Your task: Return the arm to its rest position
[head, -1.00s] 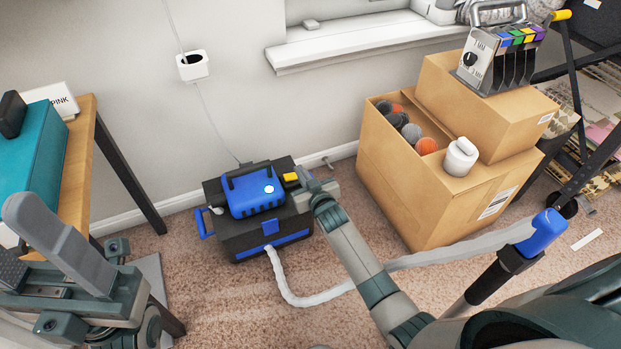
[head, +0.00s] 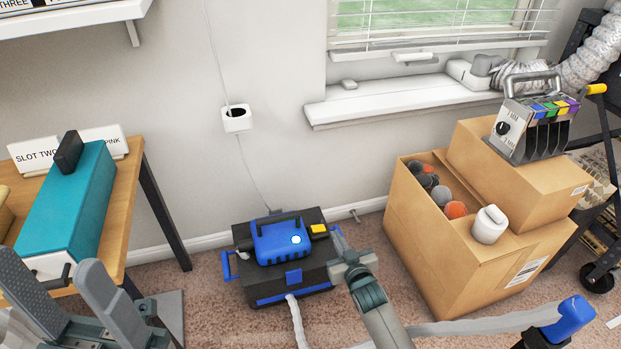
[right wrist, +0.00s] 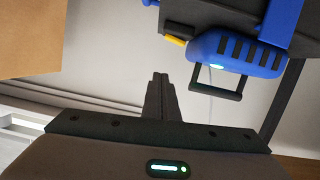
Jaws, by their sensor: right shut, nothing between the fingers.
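My right gripper (head: 338,238) is shut and empty, just right of the blue-and-black machine (head: 283,241) and close to its yellow part (head: 318,229). I cannot tell whether it touches the machine. In the right wrist view, the shut fingers (right wrist: 160,90) point up the picture, and the machine (right wrist: 235,52) shows at the upper right with a lit spot. My left gripper (head: 55,272) is at the lower left in front of the wooden table, its two grey fingers apart with nothing seen between them.
A teal box (head: 65,215) sits on the wooden table (head: 122,215) at left. Cardboard boxes (head: 430,250) with balls, a white canister (head: 489,225) and a metal caddy (head: 530,130) stand right. A pale hose (head: 475,326) crosses the floor. The windowsill (head: 400,100) is behind.

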